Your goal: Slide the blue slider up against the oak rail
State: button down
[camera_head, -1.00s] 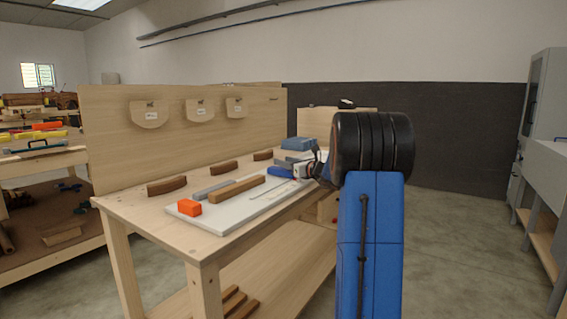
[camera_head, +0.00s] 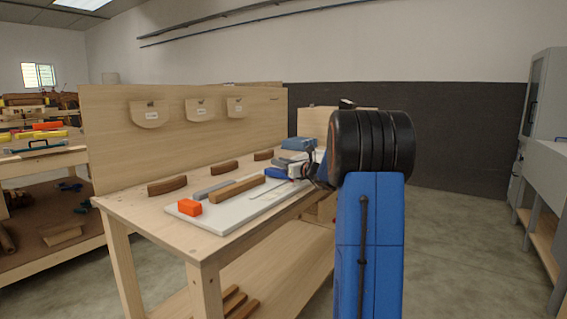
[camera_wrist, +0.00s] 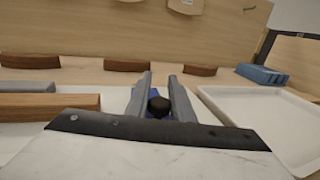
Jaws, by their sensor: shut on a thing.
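The blue slider (camera_head: 275,173) lies on the pale board (camera_head: 228,220), off the far right end of the oak rail (camera_head: 238,189). In the wrist view the slider (camera_wrist: 139,97) is mostly hidden behind my fingers. My gripper (camera_wrist: 161,78) is shut on the slider's dark knob (camera_wrist: 158,106), with one finger on each side. The oak rail (camera_wrist: 50,104) lies left of the fingers there, with a gap between its end and the slider. In the head view my gripper (camera_head: 303,168) is partly hidden by my arm.
A grey bar (camera_head: 212,189) lies beside the oak rail, and an orange block (camera_head: 189,207) sits at the board's near end. A white tray (camera_wrist: 255,115) is right of my fingers, with a blue-grey block (camera_wrist: 262,74) behind it. Curved brown blocks (camera_head: 167,186) line the back.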

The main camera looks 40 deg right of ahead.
jog(key=s+a, duration=0.1)
jog(key=a, duration=0.2)
jog(key=s+a, duration=0.1)
jog(key=a, duration=0.3)
jog(key=s+a, duration=0.2)
jog(key=a, duration=0.2)
jog(key=c, duration=1.5)
grip_release()
jog(key=shift+c, duration=0.2)
jog(key=s+d, duration=0.1)
jog(key=s, duration=1.6)
jog(key=shift+s+d, duration=0.2)
jog(key=shift+d, duration=0.1)
